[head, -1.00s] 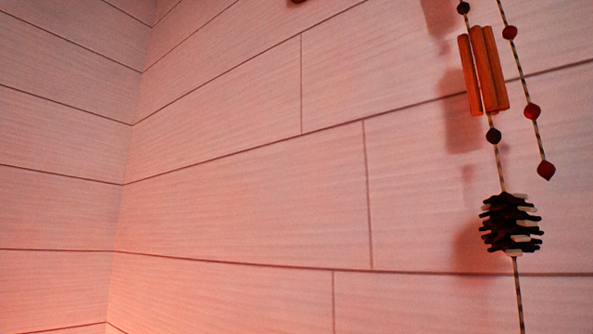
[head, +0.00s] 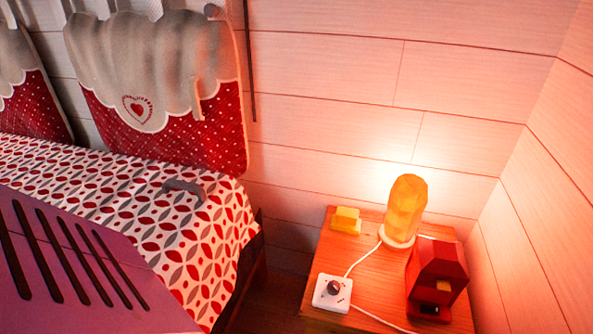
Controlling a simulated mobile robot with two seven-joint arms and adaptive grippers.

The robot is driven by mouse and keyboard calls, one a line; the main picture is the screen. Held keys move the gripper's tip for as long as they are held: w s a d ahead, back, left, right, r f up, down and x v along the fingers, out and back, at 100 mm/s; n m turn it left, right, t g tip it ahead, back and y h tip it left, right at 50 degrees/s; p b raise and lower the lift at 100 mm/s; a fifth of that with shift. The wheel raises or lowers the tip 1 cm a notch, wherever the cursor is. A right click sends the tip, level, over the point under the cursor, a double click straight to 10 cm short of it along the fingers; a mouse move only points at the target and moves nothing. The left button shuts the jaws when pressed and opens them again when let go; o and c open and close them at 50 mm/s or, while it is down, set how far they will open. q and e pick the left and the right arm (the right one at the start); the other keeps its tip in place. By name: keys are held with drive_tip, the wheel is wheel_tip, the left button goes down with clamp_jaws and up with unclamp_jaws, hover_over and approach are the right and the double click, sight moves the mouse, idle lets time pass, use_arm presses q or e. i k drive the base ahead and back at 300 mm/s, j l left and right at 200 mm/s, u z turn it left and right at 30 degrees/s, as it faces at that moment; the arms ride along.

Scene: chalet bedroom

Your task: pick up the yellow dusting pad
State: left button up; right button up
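The yellow dusting pad (head: 346,220) looks like a small yellow block. It lies near the back left corner of a wooden bedside table (head: 318,282), to the left of a lit lamp. Nothing covers it in the head view. Neither of my grippers shows in this view.
On the table stand a glowing orange lamp (head: 406,205), a dark red box-like object (head: 438,277) and a white square with a dark knob (head: 332,293). A white cord crosses the top. A bed with a patterned cover (head: 205,225) is left; plank walls close the back and right.

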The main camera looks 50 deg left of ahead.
sight(346, 220)
drive_tip(key=u, duration=0.95)
